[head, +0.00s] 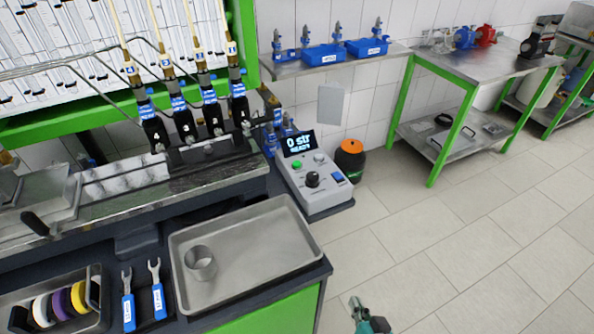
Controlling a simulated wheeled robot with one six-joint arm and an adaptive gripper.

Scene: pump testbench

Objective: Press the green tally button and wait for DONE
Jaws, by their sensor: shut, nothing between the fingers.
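The control box (330,200) stands at the right end of the bench and is light grey. Its dark display (298,144) reads "0 str" with a smaller line below that looks like "READY". The green button (297,164) is on the sloped panel, left of a pale round control (320,157) and above a black knob (312,180). A blue switch (338,178) sits at the panel's right. My gripper (357,304) shows at the bottom edge, shut and empty. It is over the floor, well below and right of the box, apart from it.
Injectors and lines (212,110) rise behind. A black and orange canister (349,160) stands right of the box.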

